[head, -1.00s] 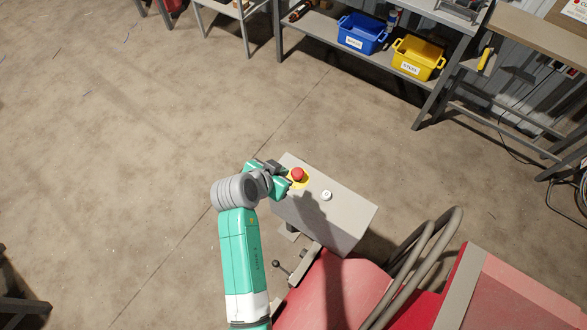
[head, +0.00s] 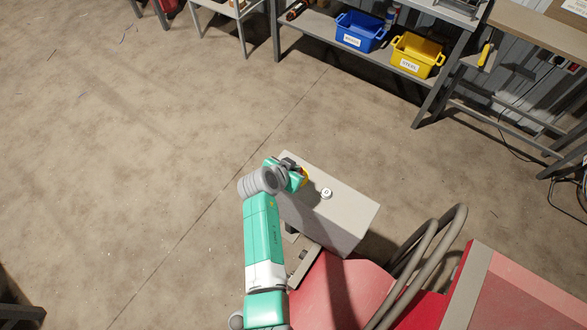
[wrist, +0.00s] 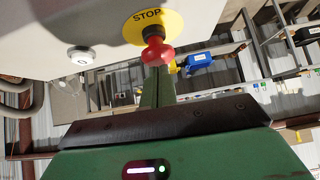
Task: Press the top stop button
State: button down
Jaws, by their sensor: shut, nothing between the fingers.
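The red stop button (wrist: 157,52) stands on a round yellow plate (wrist: 152,24) marked STOP, on the top of a grey control box (head: 335,208).
A white round button (head: 326,193) sits on the same box, right of the stop button. A red machine (head: 340,290) with bent grey tubes (head: 425,255) stands below the box. Blue (head: 361,32) and yellow (head: 417,54) bins are on a far shelf. Floor at left is clear.

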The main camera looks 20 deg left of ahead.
notch_tip(320, 180, down, 3)
jog(key=b, duration=0.3)
jog(key=shift+s+f, duration=0.1)
jog(key=shift+s, duration=0.05)
jog(key=r+p, duration=0.1)
jog(key=r, duration=0.1)
jog(key=r+p, duration=0.3)
jog(key=r, duration=0.1)
jog(key=shift+w+r, duration=0.15)
jog(key=shift+w, duration=0.1)
jog(key=p+v, duration=0.2)
jog(key=v, duration=0.7)
jog(key=shift+a, duration=0.2)
jog(key=shift+s, duration=0.1)
